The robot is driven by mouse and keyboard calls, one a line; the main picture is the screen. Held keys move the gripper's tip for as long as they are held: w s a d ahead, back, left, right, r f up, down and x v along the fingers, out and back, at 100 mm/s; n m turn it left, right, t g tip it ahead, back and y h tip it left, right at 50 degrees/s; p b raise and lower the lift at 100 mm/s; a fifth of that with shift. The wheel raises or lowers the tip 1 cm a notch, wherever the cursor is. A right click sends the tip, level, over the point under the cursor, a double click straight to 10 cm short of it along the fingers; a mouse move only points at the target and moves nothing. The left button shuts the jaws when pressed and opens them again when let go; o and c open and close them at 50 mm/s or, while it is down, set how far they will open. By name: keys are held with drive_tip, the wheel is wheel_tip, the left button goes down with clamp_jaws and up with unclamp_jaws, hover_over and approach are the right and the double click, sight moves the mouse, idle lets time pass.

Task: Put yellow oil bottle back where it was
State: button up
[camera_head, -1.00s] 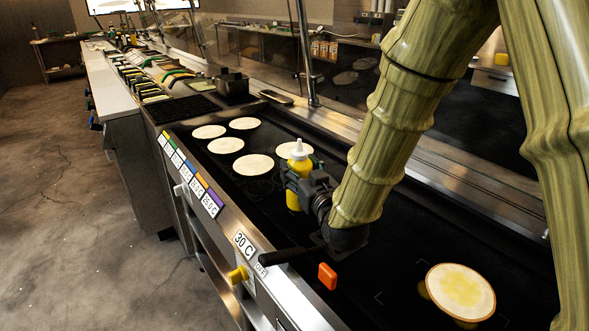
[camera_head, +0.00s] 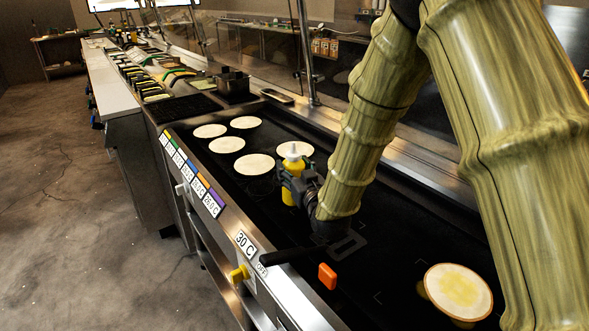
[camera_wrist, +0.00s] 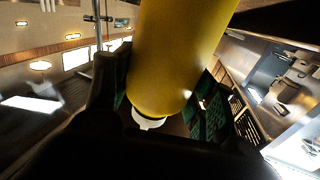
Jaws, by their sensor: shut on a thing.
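The yellow oil bottle (camera_head: 289,190) with a white nozzle cap is upright over the dark griddle (camera_head: 400,240) in the head view. My gripper (camera_head: 291,178) is shut around the bottle's body from the right side. In the wrist view the yellow bottle (camera_wrist: 180,50) fills the upper middle, between the green-padded fingers of my gripper (camera_wrist: 165,95), with its white tip below. My gripper hides part of the bottle. I cannot tell whether the bottle's base touches the griddle.
Several pale tortillas (camera_head: 254,164) lie on the griddle beyond and left of the bottle. A browned tortilla (camera_head: 459,291) lies at the near right. A black-handled tool (camera_head: 290,255) and an orange block (camera_head: 327,276) are near the front edge. Dark griddle surface is free between them.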

drive_tip(key=shift+f, duration=0.1)
drive_tip(key=o, duration=1.5)
drive_tip(key=shift+o, duration=0.2)
drive_tip(key=shift+r, duration=0.2)
drive_tip(key=b+v, duration=0.1)
drive_tip(key=v, duration=1.1)
drive_tip(key=shift+b, duration=0.4)
